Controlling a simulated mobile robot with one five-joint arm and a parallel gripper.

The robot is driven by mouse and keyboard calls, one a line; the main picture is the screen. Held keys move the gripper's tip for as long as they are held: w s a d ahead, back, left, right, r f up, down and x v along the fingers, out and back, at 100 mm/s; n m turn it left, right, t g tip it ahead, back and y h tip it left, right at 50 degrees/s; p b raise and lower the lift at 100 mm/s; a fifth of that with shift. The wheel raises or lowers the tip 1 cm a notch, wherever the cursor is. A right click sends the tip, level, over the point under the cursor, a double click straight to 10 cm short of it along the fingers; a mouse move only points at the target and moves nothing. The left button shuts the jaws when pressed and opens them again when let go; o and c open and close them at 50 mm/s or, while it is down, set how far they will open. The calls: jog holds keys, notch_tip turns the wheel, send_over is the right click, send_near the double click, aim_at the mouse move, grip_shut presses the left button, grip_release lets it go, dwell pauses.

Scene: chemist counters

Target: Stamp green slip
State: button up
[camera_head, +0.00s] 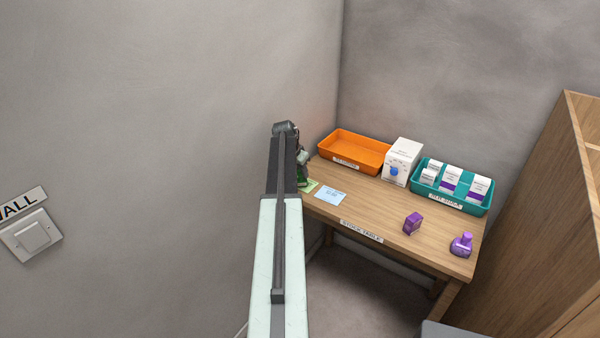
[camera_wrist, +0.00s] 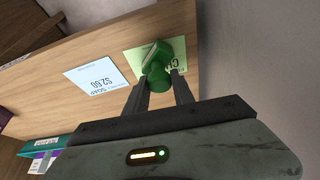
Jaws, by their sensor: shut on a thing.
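The green slip (camera_wrist: 178,50) lies on the table at its left end; only part of it shows beside my arm in the head view (camera_head: 311,186). My gripper (camera_wrist: 161,86) is shut on a green stamp (camera_wrist: 155,60). The stamp is over the green slip and hides part of its print. I cannot tell whether its base touches the paper. In the head view my arm mostly covers the gripper, and a bit of the green stamp (camera_head: 302,177) shows at its edge.
A light blue slip (camera_head: 331,195) lies right of the green one on the wooden table (camera_head: 375,214). A purple box (camera_head: 412,223) and purple stamp (camera_head: 461,245) stand at the right. An orange tray (camera_head: 354,152), white box (camera_head: 402,161) and teal tray (camera_head: 452,197) line the back. A wall is close left.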

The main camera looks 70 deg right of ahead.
jog(key=shift+r+p, duration=3.2)
jog(key=shift+r, duration=0.3)
jog(key=shift+f, duration=0.1)
